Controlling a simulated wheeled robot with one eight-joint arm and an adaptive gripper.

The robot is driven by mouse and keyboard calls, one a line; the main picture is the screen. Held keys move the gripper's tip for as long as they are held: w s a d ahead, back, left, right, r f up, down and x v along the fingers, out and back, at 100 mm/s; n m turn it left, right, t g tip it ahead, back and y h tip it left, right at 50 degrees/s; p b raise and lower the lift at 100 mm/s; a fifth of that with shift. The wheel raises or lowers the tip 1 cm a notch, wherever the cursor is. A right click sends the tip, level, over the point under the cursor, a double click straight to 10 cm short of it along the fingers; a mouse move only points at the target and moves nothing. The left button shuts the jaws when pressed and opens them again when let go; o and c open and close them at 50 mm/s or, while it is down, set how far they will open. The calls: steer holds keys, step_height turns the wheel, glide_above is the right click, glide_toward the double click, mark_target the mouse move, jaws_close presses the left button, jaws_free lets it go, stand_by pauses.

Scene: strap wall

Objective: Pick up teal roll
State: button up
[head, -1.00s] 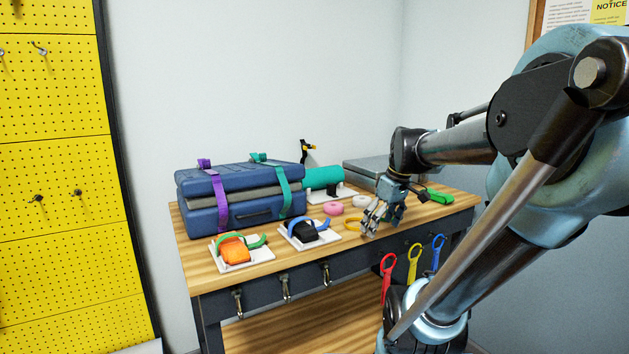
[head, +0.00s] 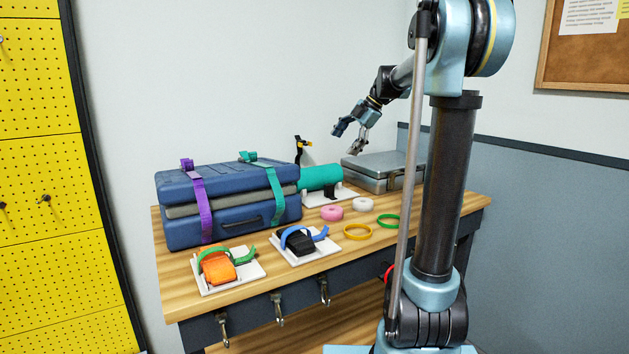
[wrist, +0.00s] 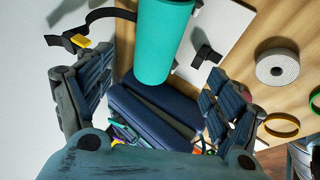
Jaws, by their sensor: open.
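The teal roll (head: 320,177) lies on a white stand (head: 332,197) at the back of the workbench, just right of the blue case. It also shows upright in the wrist view (wrist: 161,40), above and between my open fingers. My gripper (head: 351,133) is open and empty, raised above the bench, up and to the right of the roll. In the wrist view its fingers (wrist: 155,105) are spread wide on both sides and do not touch the roll. A black strap piece (head: 330,190) is at the stand's front.
A blue case (head: 228,207) with purple and teal straps stands left of the roll. A grey metal case (head: 385,171) stands to its right. Pink and white tape rolls (head: 362,204) and yellow and green rings (head: 358,231) lie in front. A black strap with a yellow buckle (head: 298,146) rises behind.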

mark_target(324, 168)
steer(key=x, duration=1.1)
steer(key=shift+w+a, duration=0.25)
steer(key=shift+a, duration=0.15)
steer(key=shift+s+x, duration=0.1)
steer(key=shift+x, duration=1.45)
steer(key=shift+s+x, duration=0.15)
steer(key=shift+x, duration=1.4)
steer(key=shift+a+r, duration=0.1)
steer(key=c, duration=0.9)
